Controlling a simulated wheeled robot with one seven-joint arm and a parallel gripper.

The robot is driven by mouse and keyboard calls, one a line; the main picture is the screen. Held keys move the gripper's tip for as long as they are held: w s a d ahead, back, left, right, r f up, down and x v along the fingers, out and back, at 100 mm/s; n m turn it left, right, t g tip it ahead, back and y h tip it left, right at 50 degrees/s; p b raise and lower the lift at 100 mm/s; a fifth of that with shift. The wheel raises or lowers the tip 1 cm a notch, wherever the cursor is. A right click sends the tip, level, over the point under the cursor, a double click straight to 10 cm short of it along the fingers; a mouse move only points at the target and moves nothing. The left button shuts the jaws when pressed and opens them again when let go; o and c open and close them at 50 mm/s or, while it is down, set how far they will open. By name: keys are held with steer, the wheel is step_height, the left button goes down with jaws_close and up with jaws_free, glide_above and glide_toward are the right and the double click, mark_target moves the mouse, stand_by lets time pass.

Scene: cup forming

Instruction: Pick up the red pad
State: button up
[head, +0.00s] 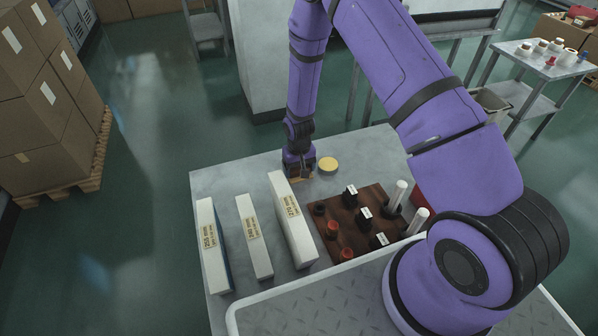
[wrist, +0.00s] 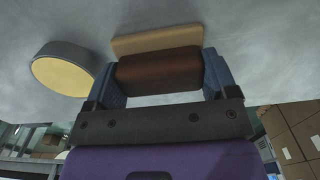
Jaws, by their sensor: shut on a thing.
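My gripper (head: 298,168) is near the middle of the table, beyond the tall white boxes. In the wrist view its two blue fingers (wrist: 160,66) are shut on the ends of a dark reddish-brown block (wrist: 158,76). A flat tan strip (wrist: 156,39) runs along the block's far side. No clearly red pad shows; two small red round pieces (head: 333,229) sit on the dark wooden board.
A yellow-topped round tin (head: 328,164) stands close to my gripper; it also shows in the wrist view (wrist: 64,75). Three long white boxes (head: 291,219) stand at the left. The wooden board (head: 375,202) carries black holders and white rods. The grey table (head: 235,176) is bare at back left.

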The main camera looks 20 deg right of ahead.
steer(key=shift+r, duration=5)
steer(key=shift+o, duration=1.2)
steer(key=shift+c, duration=0.5)
